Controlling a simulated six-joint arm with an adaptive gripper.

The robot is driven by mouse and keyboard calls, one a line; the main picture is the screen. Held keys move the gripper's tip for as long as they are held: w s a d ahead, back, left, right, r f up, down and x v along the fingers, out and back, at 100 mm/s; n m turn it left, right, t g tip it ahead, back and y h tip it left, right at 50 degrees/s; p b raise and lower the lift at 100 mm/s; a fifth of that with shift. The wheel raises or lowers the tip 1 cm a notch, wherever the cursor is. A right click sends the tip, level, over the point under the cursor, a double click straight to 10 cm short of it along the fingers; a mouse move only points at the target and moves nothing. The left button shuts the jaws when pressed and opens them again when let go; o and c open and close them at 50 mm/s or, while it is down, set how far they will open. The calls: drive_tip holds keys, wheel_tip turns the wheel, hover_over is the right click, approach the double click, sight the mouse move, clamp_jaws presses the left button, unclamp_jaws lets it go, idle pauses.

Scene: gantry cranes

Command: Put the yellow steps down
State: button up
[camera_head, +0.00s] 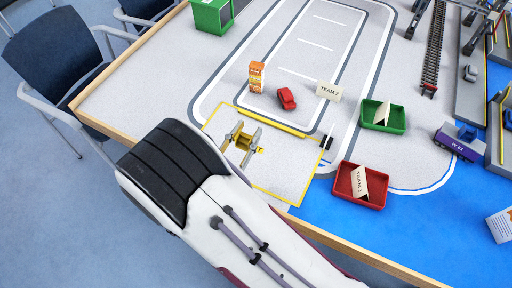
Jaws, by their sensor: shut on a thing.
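My gripper (242,142) shows just past the dark end of my arm, over the yellow-outlined area of the table. Its two greyish fingers stand on either side of the yellow steps (244,143), and it is shut on them. Only small yellow parts of the steps show between and beside the fingers. I cannot tell whether the steps touch the table surface or hang just above it.
The yellow-outlined area (283,180) is otherwise largely bare. Near it are an orange box (256,77), a red car (287,98), a "TEAM 2" card (328,91), a green tray (396,119) and a red tray (346,188). A purple truck (457,142) stands right.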

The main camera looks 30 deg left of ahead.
drive_tip(key=shift+d+f, duration=0.1)
drive_tip(key=shift+f, duration=0.15)
drive_tip(key=shift+f, duration=2.75)
drive_tip(key=shift+f, duration=2.1)
drive_tip(key=shift+f, duration=0.15)
drive_tip(key=o, duration=1.3)
drive_tip(key=shift+r, duration=0.2)
drive_tip(key=s, duration=1.2)
